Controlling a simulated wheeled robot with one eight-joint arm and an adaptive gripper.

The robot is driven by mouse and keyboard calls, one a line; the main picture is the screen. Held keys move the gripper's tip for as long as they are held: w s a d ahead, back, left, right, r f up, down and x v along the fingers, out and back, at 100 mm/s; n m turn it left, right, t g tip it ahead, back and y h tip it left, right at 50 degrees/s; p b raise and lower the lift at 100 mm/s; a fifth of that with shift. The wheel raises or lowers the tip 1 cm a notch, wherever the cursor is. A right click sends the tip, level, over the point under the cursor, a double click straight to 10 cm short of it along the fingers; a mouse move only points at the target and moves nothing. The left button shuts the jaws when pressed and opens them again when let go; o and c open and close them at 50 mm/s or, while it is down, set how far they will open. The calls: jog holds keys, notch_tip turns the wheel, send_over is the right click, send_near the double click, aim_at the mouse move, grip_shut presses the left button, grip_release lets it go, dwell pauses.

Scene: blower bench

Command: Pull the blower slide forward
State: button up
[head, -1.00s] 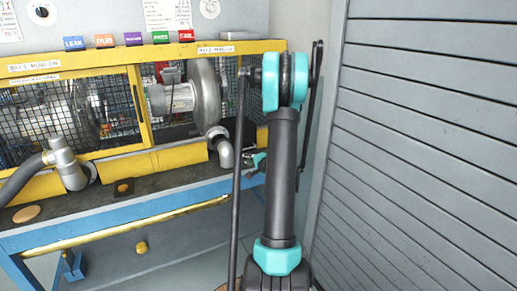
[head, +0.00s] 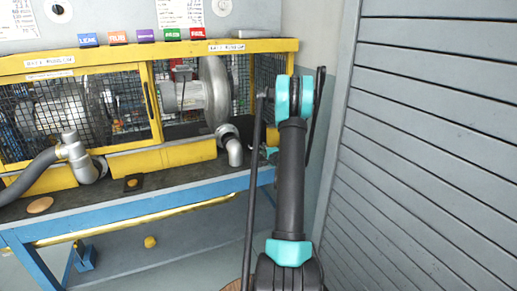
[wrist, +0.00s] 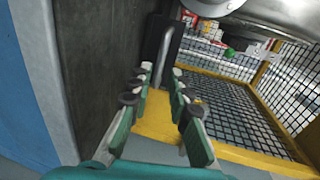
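The blower (head: 216,92) is a round grey housing with a motor (head: 183,97), behind the yellow-framed mesh cage on the bench. A grey pipe elbow (head: 232,148) comes out below it at the front. In the head view my gripper is mostly hidden behind my arm, near the right end of the bench. In the wrist view my gripper (wrist: 163,78) is open, with teal fingers apart and nothing clearly held.
A mesh cage panel (wrist: 222,108) is right of my fingers, and a dark surface (wrist: 95,60) is close on their left. A grey hose fitting (head: 77,155) stands at the bench's left. A slatted grey wall (head: 430,150) bounds the right side.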

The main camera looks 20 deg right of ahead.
jog(key=w, duration=0.4)
jog(key=w+f, duration=0.1)
jog(key=w, duration=0.1)
jog(key=shift+a, duration=0.15)
grip_shut()
jog(key=shift+f, duration=0.1)
